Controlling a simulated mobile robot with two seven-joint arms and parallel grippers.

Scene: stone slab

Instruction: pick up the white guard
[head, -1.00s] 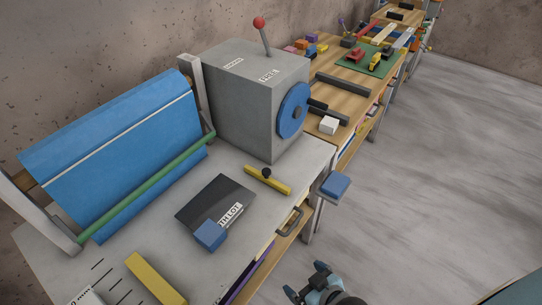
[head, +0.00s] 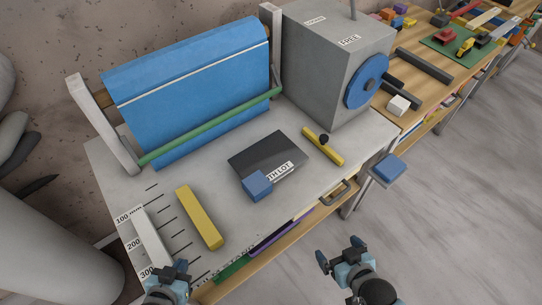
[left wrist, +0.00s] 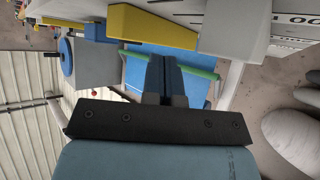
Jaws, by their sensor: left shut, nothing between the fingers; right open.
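A white bar (head: 151,238), which looks like the white guard, lies on the grey slab (head: 215,180) at its near left, beside the printed scale. In the left wrist view a pale block (left wrist: 235,28) at the upper right appears to be the same bar. My left gripper (head: 170,271) is at the bottom of the head view, just off the bar's near end. Its fingers (left wrist: 165,78) are together and empty in the left wrist view. My right gripper (head: 340,255) is open and empty, in front of the bench over the floor.
A yellow bar (head: 200,217) lies right of the white bar. A dark plate (head: 268,157) with a blue block (head: 257,185), a yellow handle piece (head: 323,146), a blue roll (head: 190,75) and a grey machine box (head: 335,60) stand further back. A white cube (head: 398,105) is on the wooden bench.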

